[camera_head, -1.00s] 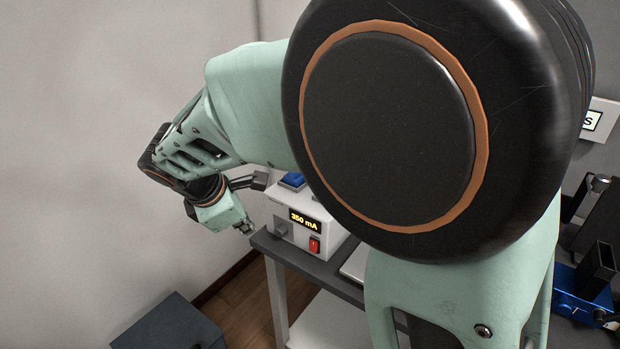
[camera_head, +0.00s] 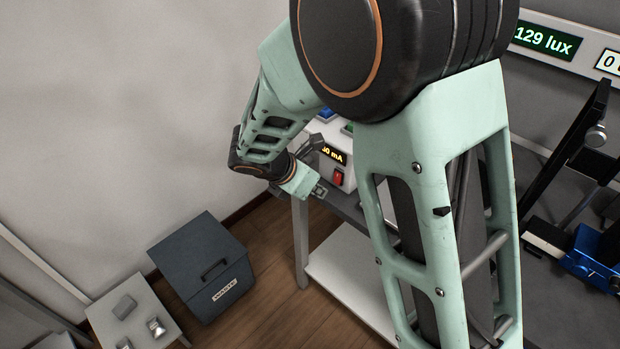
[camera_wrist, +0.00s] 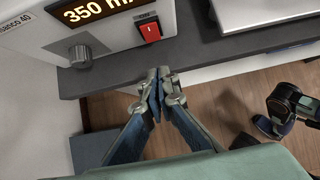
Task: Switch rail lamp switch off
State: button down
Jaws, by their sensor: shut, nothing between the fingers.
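A red rocker switch (camera_head: 337,177) sits on the front of a white box with a glowing mA display. In the wrist view the red switch (camera_wrist: 151,28) shows just beyond my fingertips, on the panel below the "350 mA" display (camera_wrist: 98,9). My gripper (camera_head: 320,190) is close in front of the box, just left of and below the switch. In the wrist view my gripper (camera_wrist: 158,76) has its fingertips together and empty. They appear apart from the switch, with the table edge behind them. I cannot tell whether this switch is the rail lamp's.
A grey knob (camera_wrist: 79,56) is left of the switch. The box stands on a grey table (camera_wrist: 210,50). A dark waste bin (camera_head: 205,265) stands on the wooden floor. A blue-based stand (camera_head: 595,255) is at the right. A lux display (camera_head: 543,40) is behind.

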aim_at(336, 183)
jog(key=shift+w+d+f, duration=0.1)
jog(key=shift+w+d, duration=0.5)
jog(key=shift+w, duration=0.15)
jog(key=shift+w+d+f, duration=0.1)
jog(key=shift+w+d, duration=0.45)
jog(key=shift+w, duration=0.2)
jog(key=shift+f, duration=0.1)
jog(key=shift+w+d+f+t+b, duration=0.1)
jog(key=shift+f+t+b, duration=0.25)
jog(key=shift+b, duration=0.7)
jog(key=h+b, duration=0.1)
jog(key=b, duration=0.2)
jog(key=shift+w+d+f+t, duration=0.1)
jog(key=shift+w+f+t, duration=0.05)
jog(key=shift+t, duration=0.2)
jog(key=shift+d+t+h+b, duration=0.1)
jog(key=shift+t+h+b, duration=0.25)
jog(key=shift+b, duration=0.4)
jog(key=shift+w+d+r+p, duration=0.1)
jog(key=shift+r+p, duration=0.2)
